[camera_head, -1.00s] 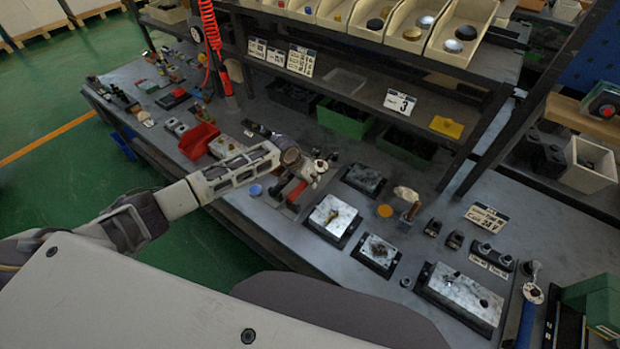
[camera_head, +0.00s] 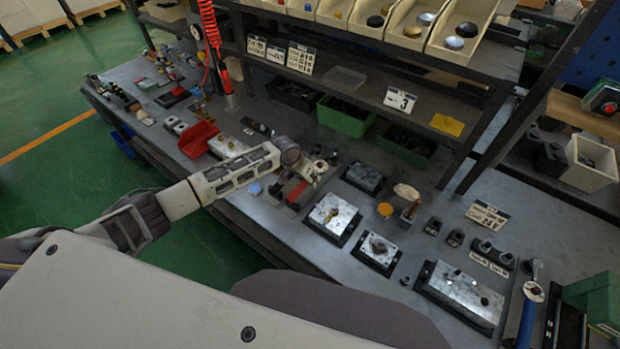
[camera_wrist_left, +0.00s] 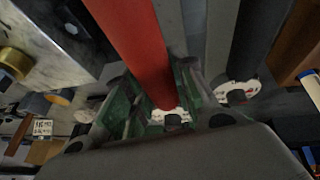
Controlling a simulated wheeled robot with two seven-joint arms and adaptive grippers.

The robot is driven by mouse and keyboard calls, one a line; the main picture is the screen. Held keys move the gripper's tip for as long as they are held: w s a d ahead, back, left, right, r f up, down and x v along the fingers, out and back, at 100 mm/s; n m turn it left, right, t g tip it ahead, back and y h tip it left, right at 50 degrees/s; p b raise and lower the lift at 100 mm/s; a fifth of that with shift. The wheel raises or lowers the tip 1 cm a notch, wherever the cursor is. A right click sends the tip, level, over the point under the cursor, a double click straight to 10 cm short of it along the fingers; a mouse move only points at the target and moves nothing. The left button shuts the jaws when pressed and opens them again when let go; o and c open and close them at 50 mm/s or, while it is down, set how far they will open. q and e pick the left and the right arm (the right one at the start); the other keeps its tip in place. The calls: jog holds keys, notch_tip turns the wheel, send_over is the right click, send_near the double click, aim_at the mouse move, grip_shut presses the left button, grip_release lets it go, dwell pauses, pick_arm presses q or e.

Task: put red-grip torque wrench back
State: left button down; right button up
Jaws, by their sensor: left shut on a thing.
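The red-grip torque wrench shows its red grip (camera_head: 296,189) just below my left gripper (camera_head: 308,176) in the head view, over the workbench. In the left wrist view the red grip (camera_wrist_left: 138,45) runs from the top edge down between the fingers of my left gripper (camera_wrist_left: 168,98). A white dial sits at the grip's lower end there. The left gripper is shut on this wrench. Beside it in the wrist view is a second wrench with a dark grip (camera_wrist_left: 254,40) and a white dial. I cannot tell whether the held wrench touches its rest. My right gripper is not in view.
Metal valve blocks (camera_head: 333,213) stand on the bench right of the gripper. Green bins (camera_head: 343,120) stand behind, under a shelf. A blue-handled tool (camera_head: 526,318) lies at far right.

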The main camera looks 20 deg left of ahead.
pick_arm(q)
jog(key=shift+f+b, duration=0.5)
jog(key=shift+f, duration=0.7)
dwell(0.3)
jog(key=c, duration=1.1)
grip_release()
jog(key=shift+f, duration=0.1)
jog(key=shift+v, duration=5.45)
jog(key=shift+s+a+r, duration=0.2)
jog(key=shift+s+r, duration=0.05)
jog(key=shift+r, duration=0.3)
jog(key=shift+d, duration=0.1)
